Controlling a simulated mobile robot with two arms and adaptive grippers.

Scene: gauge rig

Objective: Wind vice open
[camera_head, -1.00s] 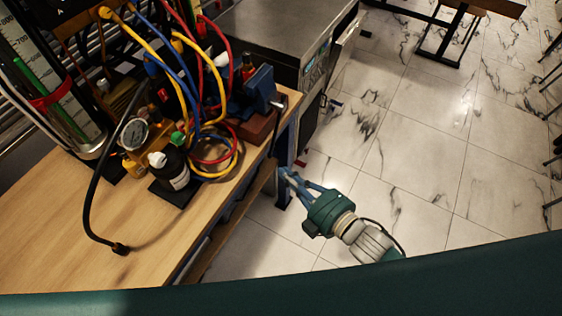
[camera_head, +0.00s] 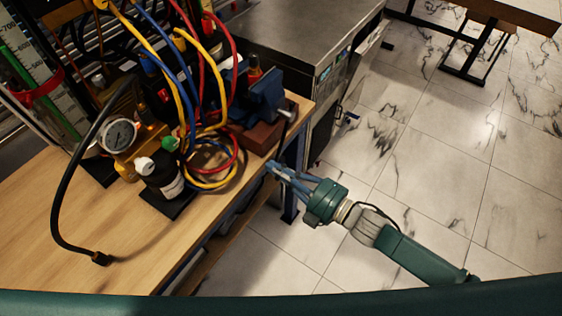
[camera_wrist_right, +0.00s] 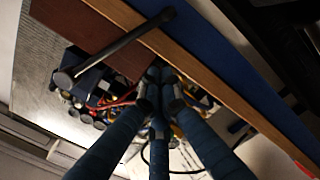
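The blue vice (camera_head: 264,96) sits on a red-brown block (camera_head: 262,135) at the bench's right corner. Its dark handle bar (camera_head: 283,132) hangs from the screw end beside the bench edge. In the right wrist view the bar (camera_wrist_right: 120,45) runs diagonally at upper left, with its round hub at the lower left end. My right gripper (camera_head: 271,167) is by the bench edge, near the bar's lower end. In the right wrist view its blue fingers (camera_wrist_right: 159,80) converge, with the bar apart from the tips in the picture. I cannot tell whether the tips touch. My left gripper is out of view.
Coiled red, yellow and blue hoses (camera_head: 210,165), a gauge (camera_head: 119,135) and a black bottle (camera_head: 160,173) stand left of the vice. A black hose (camera_head: 62,190) lies on the wooden bench (camera_head: 60,260). A metal cabinet (camera_head: 300,35) stands behind. Floor right of the bench is open.

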